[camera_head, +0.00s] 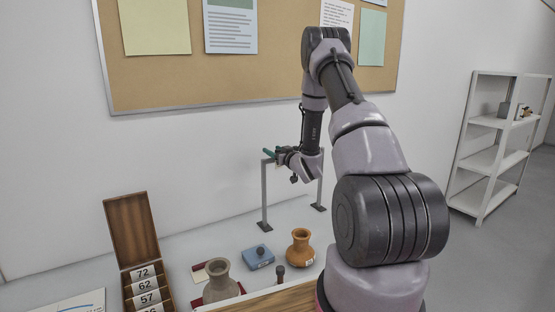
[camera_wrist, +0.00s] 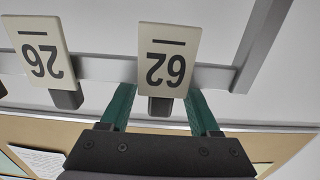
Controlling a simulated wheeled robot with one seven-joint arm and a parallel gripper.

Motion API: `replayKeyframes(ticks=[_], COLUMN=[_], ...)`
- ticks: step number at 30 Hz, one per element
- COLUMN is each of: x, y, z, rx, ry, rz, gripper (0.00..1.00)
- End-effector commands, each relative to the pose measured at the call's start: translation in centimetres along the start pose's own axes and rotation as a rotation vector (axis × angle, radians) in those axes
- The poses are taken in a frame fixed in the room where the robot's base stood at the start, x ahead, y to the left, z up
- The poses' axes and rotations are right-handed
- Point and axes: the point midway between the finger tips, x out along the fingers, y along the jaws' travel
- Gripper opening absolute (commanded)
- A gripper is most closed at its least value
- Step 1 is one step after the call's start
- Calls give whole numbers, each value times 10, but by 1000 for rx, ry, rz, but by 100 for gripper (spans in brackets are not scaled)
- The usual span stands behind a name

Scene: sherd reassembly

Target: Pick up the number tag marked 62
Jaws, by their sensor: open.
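In the wrist view two pale number tags hang upside down in the picture on a grey rail (camera_wrist: 105,68). The tag marked 62 (camera_wrist: 170,55) is in the middle, with a small dark block at its numbered end. The tag marked 26 (camera_wrist: 38,50) is to its left. My gripper (camera_wrist: 161,100) is open. Its two green fingers stand on either side of the 62 tag's dark block; I cannot tell whether they touch it. In the head view my gripper (camera_head: 270,154) is at the rail's stand (camera_head: 264,195), and the tags are mostly hidden.
A corkboard (camera_head: 280,75) is on the wall behind. A white shelf (camera_head: 490,160) stands right.

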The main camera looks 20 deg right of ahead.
Motion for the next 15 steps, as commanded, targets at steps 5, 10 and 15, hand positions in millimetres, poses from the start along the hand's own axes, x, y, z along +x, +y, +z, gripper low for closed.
replayKeyframes(ticks=[5, 10, 15], x=[2, 2, 2], y=[0, 0, 0], z=[0, 0, 0], rx=[1, 0, 0], ry=[0, 0, 0], rz=[1, 1, 1], gripper=[62, 24, 0])
